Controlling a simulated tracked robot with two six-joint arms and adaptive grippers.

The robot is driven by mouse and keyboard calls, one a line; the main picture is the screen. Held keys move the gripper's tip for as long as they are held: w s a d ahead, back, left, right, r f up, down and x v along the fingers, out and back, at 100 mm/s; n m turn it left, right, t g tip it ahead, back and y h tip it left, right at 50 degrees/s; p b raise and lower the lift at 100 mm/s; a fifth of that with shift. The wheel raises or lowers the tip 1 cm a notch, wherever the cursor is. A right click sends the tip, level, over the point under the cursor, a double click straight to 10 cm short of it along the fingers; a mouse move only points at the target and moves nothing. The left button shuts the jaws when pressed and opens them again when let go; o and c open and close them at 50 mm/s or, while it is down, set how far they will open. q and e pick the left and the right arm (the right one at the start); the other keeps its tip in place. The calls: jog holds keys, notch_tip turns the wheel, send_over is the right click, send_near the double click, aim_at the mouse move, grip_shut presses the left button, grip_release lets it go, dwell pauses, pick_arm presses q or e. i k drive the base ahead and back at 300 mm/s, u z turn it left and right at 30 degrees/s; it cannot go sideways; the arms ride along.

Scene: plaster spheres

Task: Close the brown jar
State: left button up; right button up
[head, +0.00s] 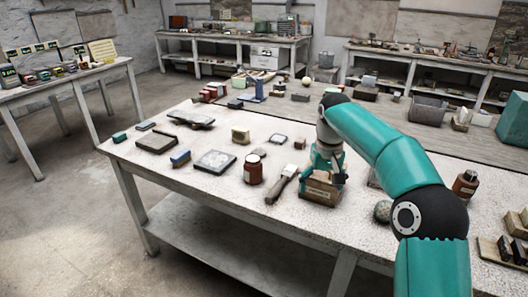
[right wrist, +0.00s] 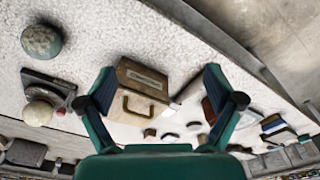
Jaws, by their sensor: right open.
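A red-brown jar (head: 253,169) with a pale label stands upright near the front of the table in the head view. I cannot tell for certain whether its top is covered. A small flat round piece (head: 259,153) lies just behind it and may be a lid. My right gripper (head: 328,172) is open and empty, to the right of the jar, over a small wooden box (head: 320,190) with a label. In the right wrist view the box (right wrist: 143,90) shows between the spread fingers. A brown patch (right wrist: 208,110), perhaps the jar, is partly hidden behind a finger. My left gripper is not in view.
A brush-like tool (head: 282,184) lies between jar and box. A dark brown bottle (head: 466,184) and a greenish sphere (head: 382,211) stand to the right. The table's front left strip is clear.

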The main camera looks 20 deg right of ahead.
aim_at(252, 166)
jog(key=i, duration=1.4)
jog(key=u, duration=0.05)
